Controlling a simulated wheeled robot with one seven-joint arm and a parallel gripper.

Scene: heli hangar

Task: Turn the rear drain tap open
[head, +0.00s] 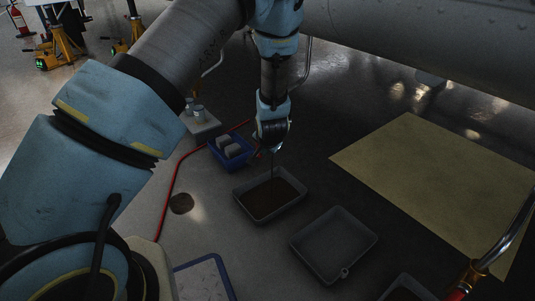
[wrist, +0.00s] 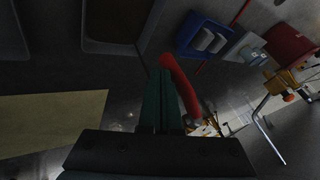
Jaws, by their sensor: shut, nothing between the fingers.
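My gripper (head: 272,147) hangs below the dark fuselage, above a grey tray holding brown liquid (head: 270,200). In the wrist view its green fingers (wrist: 161,98) are shut with nothing between them. A red curved lever (wrist: 184,88), apparently the tap handle, lies right beside the fingers; I cannot tell if it touches them. The tap's body is hidden behind my gripper. A thin dark line, like a stream, runs from just below my gripper toward the tray.
An empty grey tray (head: 334,244) lies right of the filled one. A blue bin (head: 231,151) with white blocks stands behind left. A red hose (head: 176,176) crosses the floor. A yellow mat (head: 435,170) is at right. A metal pipe with a red-orange fitting (head: 468,277) stands at lower right.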

